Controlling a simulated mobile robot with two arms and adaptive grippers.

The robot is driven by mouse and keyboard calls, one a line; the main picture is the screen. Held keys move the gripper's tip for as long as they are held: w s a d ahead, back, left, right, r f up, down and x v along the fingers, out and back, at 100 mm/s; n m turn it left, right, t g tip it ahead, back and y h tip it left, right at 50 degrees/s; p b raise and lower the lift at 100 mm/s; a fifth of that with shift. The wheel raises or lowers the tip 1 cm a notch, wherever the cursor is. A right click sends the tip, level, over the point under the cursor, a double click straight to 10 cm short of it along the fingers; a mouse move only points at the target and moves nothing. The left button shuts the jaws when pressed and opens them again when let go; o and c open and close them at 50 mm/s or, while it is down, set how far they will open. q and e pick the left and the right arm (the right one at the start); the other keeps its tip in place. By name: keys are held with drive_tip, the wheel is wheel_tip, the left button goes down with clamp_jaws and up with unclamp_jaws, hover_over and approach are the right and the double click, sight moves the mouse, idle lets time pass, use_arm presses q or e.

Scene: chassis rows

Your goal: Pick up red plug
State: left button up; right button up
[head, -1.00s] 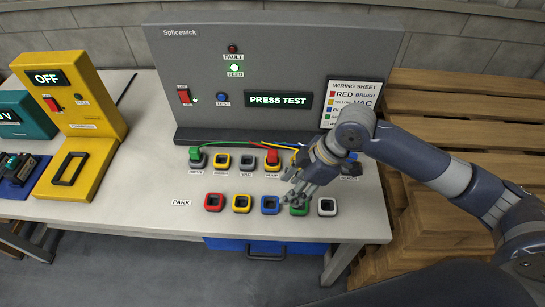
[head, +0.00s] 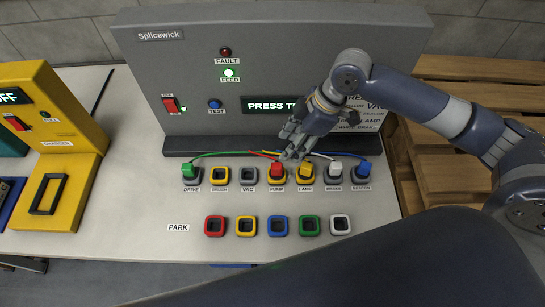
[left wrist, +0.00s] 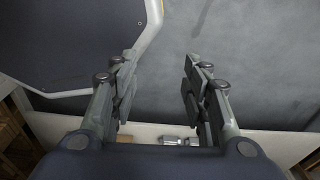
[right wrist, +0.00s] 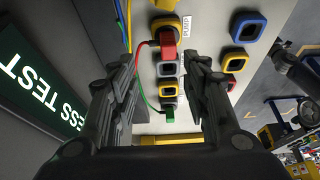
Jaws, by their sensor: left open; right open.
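The red plug (head: 277,169) stands in the socket labelled PUMP in the row below the panel, with a red cable behind it. It also shows in the right wrist view (right wrist: 168,46), just beyond the fingertips and between their lines. My right gripper (head: 291,154) is open and empty, close above and behind the red plug in the head view; contact cannot be told. Its open fingers frame the sockets in the right wrist view (right wrist: 157,63). My left gripper (left wrist: 160,63) is open and empty, away from the sockets, and out of the head view.
A green plug (head: 190,170) is at the row's left end. A yellow plug (head: 305,170), white plug (head: 335,170) and blue plug (head: 364,170) stand right of the red one. Several empty PARK sockets, including a red one (head: 215,226), lie in front. The grey panel (head: 215,60) rises behind.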

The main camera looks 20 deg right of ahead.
sight(277, 165)
drive_tip(key=f, duration=0.1)
drive_tip(key=a+f, duration=0.1)
drive_tip(key=s+a+f, duration=0.1)
drive_tip(key=shift+f, duration=0.35)
drive_tip(key=shift+w+f+p, duration=0.15)
drive_tip(key=shift+f+p, duration=0.15)
drive_tip(key=shift+p, duration=0.05)
drive_tip(key=p+x, duration=0.1)
drive_tip(key=x, duration=0.4)
drive_tip(key=shift+a, duration=0.1)
use_arm(q)
drive_tip(key=shift+s+a+r, duration=0.1)
drive_tip(key=shift+s+r, duration=0.95)
drive_tip(key=shift+s, duration=0.2)
use_arm(e)
clamp_jaws()
